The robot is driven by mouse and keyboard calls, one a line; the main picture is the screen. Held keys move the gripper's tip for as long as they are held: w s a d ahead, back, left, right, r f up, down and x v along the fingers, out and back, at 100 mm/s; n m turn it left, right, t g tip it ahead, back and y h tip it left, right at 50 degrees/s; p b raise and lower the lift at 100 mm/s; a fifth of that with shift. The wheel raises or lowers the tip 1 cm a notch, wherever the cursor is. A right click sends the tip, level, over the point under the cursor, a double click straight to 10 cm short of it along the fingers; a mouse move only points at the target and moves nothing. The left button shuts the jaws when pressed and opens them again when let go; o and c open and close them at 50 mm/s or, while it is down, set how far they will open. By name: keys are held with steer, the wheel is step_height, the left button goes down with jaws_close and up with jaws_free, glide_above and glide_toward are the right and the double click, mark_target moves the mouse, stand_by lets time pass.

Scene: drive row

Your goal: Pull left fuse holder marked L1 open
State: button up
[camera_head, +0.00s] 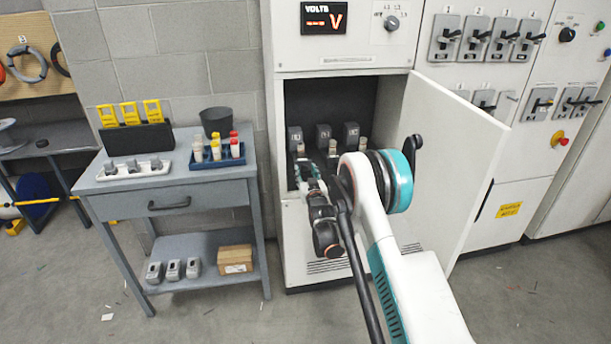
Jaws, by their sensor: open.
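Three dark fuse holders sit side by side inside the open cabinet compartment. The left fuse holder (294,137) is at the far left, with the middle one (323,136) and the right one (351,134) beside it. Pale pieces show below them. The markings are too small to read. My gripper (301,166) is open, just below and in front of the left fuse holder. Whether it touches the holder cannot be told, and my wrist and arm hide part of the lower compartment.
The cabinet door (452,150) stands open to the right, close to my arm. A grey workbench (170,190) on the left holds a blue fuse tray (205,161), a dark bin (216,121) and a white tray (135,171).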

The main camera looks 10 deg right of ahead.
steer(key=shift+w, duration=0.65)
